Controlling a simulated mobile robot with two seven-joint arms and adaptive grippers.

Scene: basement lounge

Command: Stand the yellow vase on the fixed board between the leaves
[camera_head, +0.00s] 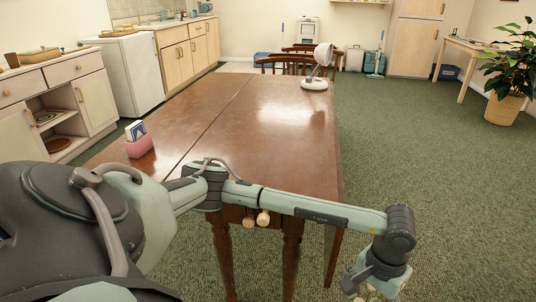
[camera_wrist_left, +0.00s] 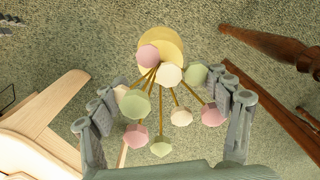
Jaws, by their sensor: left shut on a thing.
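The yellow vase (camera_wrist_left: 170,42) shows in the left wrist view, with several pastel balls (camera_wrist_left: 168,74) on thin stems in front of it. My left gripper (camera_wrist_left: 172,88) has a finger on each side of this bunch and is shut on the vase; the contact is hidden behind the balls. In the head view my left gripper (camera_head: 375,288) is at the bottom right, past the table's right edge and low over the carpet. The brown wooden table (camera_head: 265,125) has a long seam (camera_head: 215,113) along its top. My right gripper is in neither view.
A pink holder with cards (camera_head: 140,146) stands at the table's near left. A white lamp-like object (camera_head: 318,70) stands at its far right, before chairs (camera_head: 290,62). The table's middle is clear. A turned wooden leg (camera_wrist_left: 275,45) is right of the vase in the wrist view.

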